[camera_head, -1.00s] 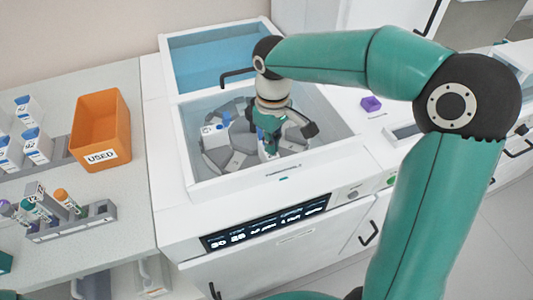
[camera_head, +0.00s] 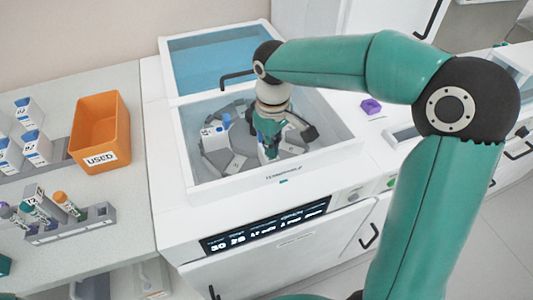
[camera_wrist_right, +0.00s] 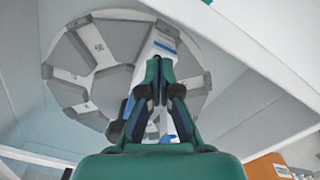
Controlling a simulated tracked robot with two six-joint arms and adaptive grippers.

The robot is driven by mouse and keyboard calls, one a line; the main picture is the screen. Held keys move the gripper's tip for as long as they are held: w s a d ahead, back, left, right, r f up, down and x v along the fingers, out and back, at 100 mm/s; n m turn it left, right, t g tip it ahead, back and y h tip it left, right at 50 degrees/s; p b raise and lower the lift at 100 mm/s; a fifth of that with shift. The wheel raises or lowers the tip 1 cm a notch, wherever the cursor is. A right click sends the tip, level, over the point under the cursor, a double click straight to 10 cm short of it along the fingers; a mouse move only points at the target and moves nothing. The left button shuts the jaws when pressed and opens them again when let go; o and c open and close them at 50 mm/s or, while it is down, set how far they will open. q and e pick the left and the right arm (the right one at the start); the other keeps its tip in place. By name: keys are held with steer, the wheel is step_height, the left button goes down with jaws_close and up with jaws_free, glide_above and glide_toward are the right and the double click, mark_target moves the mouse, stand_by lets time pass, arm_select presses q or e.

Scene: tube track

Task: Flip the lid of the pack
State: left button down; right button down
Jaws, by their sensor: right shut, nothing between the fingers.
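My right gripper (camera_head: 268,154) reaches down into the open machine (camera_head: 180,150) and is shut, with nothing between its fingers. In the right wrist view its closed fingertips (camera_wrist_right: 160,64) lie in front of a white pack with a blue stripe (camera_wrist_right: 166,42). The fingers hide much of that pack, so I cannot tell whether they touch it or how its lid stands. Another white piece with blue on top (camera_head: 213,132) sits at the left of the round grey rotor (camera_head: 238,145). My left gripper is not in view.
The machine's white walls surround my right gripper closely, and its blue-tinted lid (camera_head: 222,58) stands open behind. An orange bin marked USED (camera_head: 100,120), a grey tube rack (camera_head: 75,228) and white packs (camera_head: 30,145) stand on the left counter. A purple item (camera_head: 371,106) lies right.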

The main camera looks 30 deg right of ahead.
steer(key=shift+r+p, duration=1.9)
steer(key=shift+r, duration=0.5)
steer(key=shift+w, duration=0.1)
steer(key=shift+w+d, duration=0.1)
steer(key=shift+w, duration=0.1)
steer(key=w+d+p, duration=0.2)
steer(key=w+p, duration=0.4)
steer(key=w, duration=0.2)
steer(key=shift+w, duration=0.2)
steer(key=shift+f, duration=0.15)
steer(key=shift+f+b, duration=1.15)
steer(key=shift+f, duration=0.65)
steer(key=shift+s, duration=0.15)
